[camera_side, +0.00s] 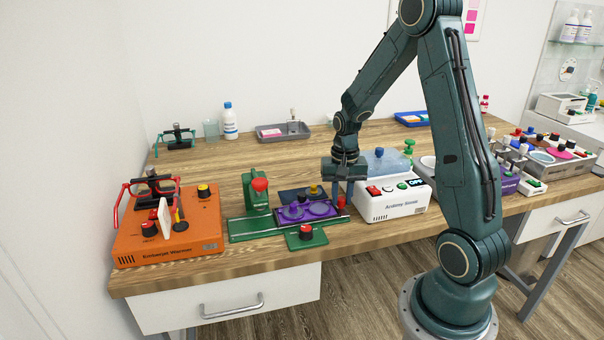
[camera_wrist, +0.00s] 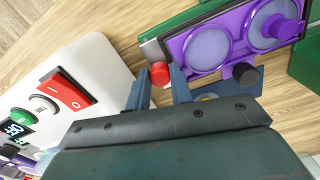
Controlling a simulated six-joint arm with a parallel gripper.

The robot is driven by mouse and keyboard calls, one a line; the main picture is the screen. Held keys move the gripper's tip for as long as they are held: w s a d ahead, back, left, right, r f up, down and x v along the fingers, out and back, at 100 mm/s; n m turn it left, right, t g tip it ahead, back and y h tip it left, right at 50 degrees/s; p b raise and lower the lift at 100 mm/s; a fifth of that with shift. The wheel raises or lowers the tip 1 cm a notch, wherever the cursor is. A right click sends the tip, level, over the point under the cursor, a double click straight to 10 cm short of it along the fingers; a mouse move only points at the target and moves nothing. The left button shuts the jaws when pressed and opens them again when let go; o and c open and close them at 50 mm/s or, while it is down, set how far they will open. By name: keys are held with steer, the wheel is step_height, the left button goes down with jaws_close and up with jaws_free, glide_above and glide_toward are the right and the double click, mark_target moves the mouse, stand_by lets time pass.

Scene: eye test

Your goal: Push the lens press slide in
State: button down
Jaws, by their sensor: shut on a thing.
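The lens press has a green frame (camera_side: 256,196) with a red-topped press head on the left. Its purple slide (camera_side: 318,220) lies on the green rail to the right of the press head, clear of it. The slide carries two round lens wells and a purple knob; it also shows in the wrist view (camera_wrist: 224,34). A red knob (camera_wrist: 160,73) sits at the slide's right end. My gripper (camera_wrist: 161,86) is shut on this red knob, one finger on each side. In the side view my gripper (camera_side: 342,198) comes down from above at that end.
A white cleaning unit (camera_side: 394,207) stands close to the right of my gripper. An orange warmer (camera_side: 190,243) with red glasses is at the left. A grey tray (camera_side: 283,132) and a bottle (camera_side: 230,122) stand at the back. Bare wood lies behind the press.

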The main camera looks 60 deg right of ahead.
mark_target(309, 209)
steer(key=w+a, duration=0.6)
steer(key=shift+w+r, duration=0.1)
steer(key=shift+w, duration=0.1)
steer(key=shift+a, duration=0.1)
steer(key=c, duration=1.5)
jaws_free()
steer(key=shift+w, duration=0.1)
steer(key=shift+r, duration=0.25)
step_height(309, 209, up, 13)
steer(key=shift+r, duration=0.1)
